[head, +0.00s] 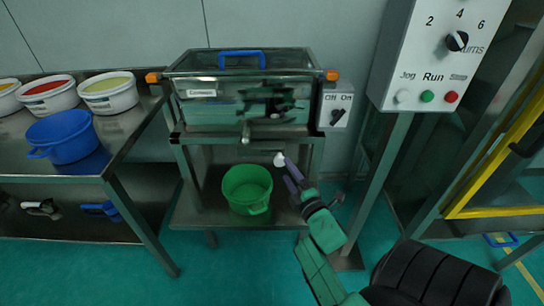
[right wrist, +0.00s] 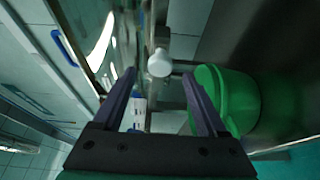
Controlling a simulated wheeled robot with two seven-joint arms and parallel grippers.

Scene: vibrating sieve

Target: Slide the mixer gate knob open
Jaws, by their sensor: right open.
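The mixer (head: 240,88) is a metal box with a clear lid on a steel stand, in the middle of the head view. A small white knob (head: 279,159) shows below its front, and in the right wrist view the white round knob (right wrist: 160,63) sits on a short stem. My right gripper (head: 287,170) is open at the knob, just right of and below it. In the right wrist view the knob lies ahead, between the lines of the two fingers (right wrist: 159,76); I cannot tell if either finger touches it. My left gripper is not in view.
A green bucket (head: 247,188) stands on the stand's lower shelf, close to my right gripper. A control box (head: 440,55) on a post is at right. A bench (head: 140,112) with a blue bucket (head: 62,138) and several white tubs is at left.

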